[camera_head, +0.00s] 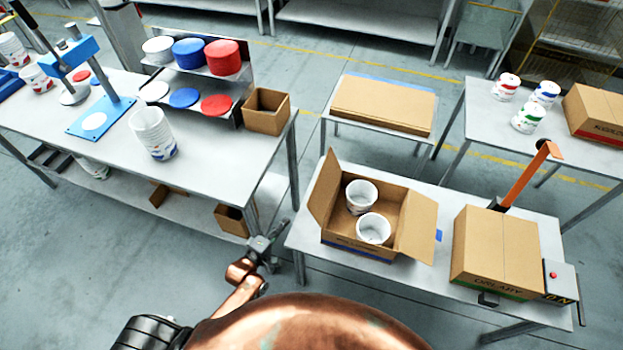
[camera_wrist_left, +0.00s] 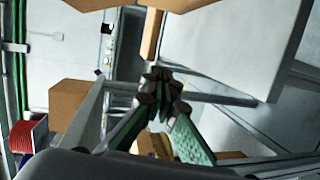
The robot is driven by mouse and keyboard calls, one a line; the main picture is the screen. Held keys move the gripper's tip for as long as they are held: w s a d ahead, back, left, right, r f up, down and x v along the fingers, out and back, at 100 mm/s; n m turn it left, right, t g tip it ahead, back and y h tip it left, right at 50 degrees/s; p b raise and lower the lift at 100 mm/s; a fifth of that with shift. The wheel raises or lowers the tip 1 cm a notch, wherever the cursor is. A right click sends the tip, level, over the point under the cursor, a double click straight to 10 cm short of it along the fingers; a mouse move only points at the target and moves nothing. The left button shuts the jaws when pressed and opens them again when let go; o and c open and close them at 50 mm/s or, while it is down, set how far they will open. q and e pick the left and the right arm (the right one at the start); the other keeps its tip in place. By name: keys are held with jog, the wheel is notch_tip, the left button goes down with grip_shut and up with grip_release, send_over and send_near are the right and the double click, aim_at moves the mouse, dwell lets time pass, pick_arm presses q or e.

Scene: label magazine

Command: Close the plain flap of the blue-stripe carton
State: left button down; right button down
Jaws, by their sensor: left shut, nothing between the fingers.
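The blue-stripe carton (camera_head: 347,243) stands open on the middle table, with a blue band low on its near side. Two white tubs (camera_head: 361,196) stand inside it. Its left flap (camera_head: 325,190) stands up, tilted outward; its right flap (camera_head: 417,227) leans outward to the right. My left gripper (camera_head: 273,236) is left of the carton, near the table's left edge, apart from the carton. Its fingertips meet, empty, in the left wrist view (camera_wrist_left: 160,92). Brown cardboard (camera_wrist_left: 150,35) shows beyond them. My right gripper is not in view.
A closed carton (camera_head: 497,246) stands to the right on the same table (camera_head: 318,236), beside an orange-handled device (camera_head: 527,175). The left bench (camera_head: 215,150) holds stacked tubs, lids and a small open box (camera_head: 267,111). A gap of floor separates bench and table.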

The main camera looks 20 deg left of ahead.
aim_at(326, 186)
pick_arm(q)
jog(key=w+d+r+n+t+h, duration=0.1)
jog(key=w+r+n+t, duration=0.3)
jog(key=r, duration=0.8)
jog(key=w+d+r+g+p, duration=0.1)
jog(key=w+d+r, duration=0.1)
jog(key=w+d, duration=0.4)
jog(key=w, duration=0.2)
jog(key=shift+w+d+n+p, duration=0.2)
jog(key=shift+w+n+p, duration=0.1)
jog(key=shift+w+p, duration=0.05)
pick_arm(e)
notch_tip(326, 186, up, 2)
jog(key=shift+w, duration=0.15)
pick_arm(q)
jog(key=shift+r, duration=0.1)
